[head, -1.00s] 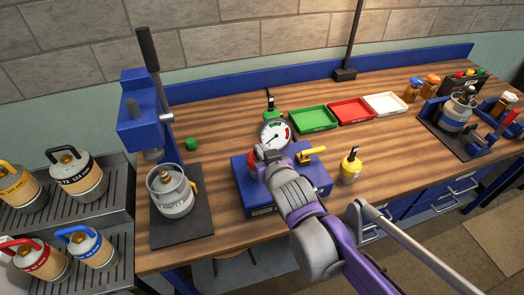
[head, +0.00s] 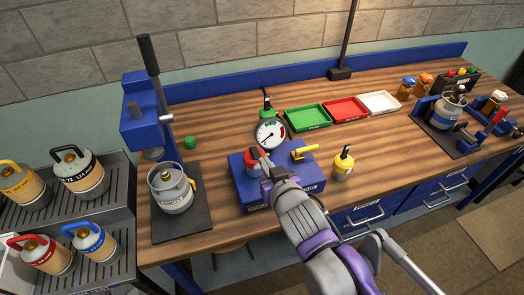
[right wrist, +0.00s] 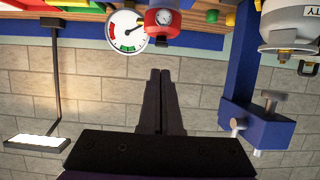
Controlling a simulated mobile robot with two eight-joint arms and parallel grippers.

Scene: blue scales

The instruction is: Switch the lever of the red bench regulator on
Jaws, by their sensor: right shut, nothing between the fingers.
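The red bench regulator (head: 252,158) sits on the blue box (head: 246,192) on the bench, partly hidden behind my right gripper (head: 262,163). In the right wrist view, where the scene appears upside down, the red regulator (right wrist: 163,20) shows a small round dial on its face. A larger white gauge (head: 270,133) stands behind it and also shows in the wrist view (right wrist: 126,30). My right gripper's fingers (right wrist: 160,73) are shut and empty, close to the regulator; contact cannot be told. I cannot make out the regulator's lever. A yellow lever (head: 303,152) lies on the box's right side. My left gripper is out of view.
A blue press (head: 146,125) with a grey canister (head: 171,188) stands left. Green (head: 307,118), red (head: 346,109) and white (head: 380,102) trays lie behind. Canisters fill the left rack (head: 120,205).

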